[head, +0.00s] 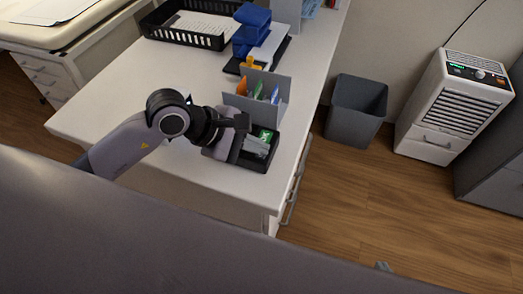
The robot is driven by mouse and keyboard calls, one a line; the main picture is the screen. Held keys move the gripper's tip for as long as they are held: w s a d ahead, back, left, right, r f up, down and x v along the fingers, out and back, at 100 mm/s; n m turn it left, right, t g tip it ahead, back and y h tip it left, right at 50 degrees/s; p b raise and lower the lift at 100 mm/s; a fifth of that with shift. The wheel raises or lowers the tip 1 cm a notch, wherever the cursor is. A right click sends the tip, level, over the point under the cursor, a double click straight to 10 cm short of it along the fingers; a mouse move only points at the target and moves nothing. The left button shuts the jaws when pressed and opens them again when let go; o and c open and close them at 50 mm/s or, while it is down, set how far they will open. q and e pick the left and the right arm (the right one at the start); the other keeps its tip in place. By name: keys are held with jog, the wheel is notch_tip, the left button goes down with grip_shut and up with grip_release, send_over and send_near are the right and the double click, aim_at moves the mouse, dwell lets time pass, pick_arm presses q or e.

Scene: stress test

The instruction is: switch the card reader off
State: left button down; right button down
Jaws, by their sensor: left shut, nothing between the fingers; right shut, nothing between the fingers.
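My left arm reaches in from the left over the white desk (190,165). My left gripper (240,123) is shut and empty, above the desk near a small black tray (262,166). The tray holds pale items and a green one (265,135); the gripper covers its left side. No switch or light of a card reader can be made out. My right gripper is not in view.
A grey organizer (277,83) with colored items stands behind the tray. Blue stacked things (250,30) and a black paper tray (187,38) are farther back. A grey bin (356,108) and a white heater-like unit (455,105) stand on the floor. The desk's near left is clear.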

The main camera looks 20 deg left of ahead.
aim_at(256, 156)
pick_arm(q)
jog(key=shift+r, duration=0.45)
jog(key=shift+r, duration=0.1)
notch_tip(256, 156, up, 6)
jog(key=p, duration=0.3)
jog(key=shift+p, duration=0.3)
dwell(0.3)
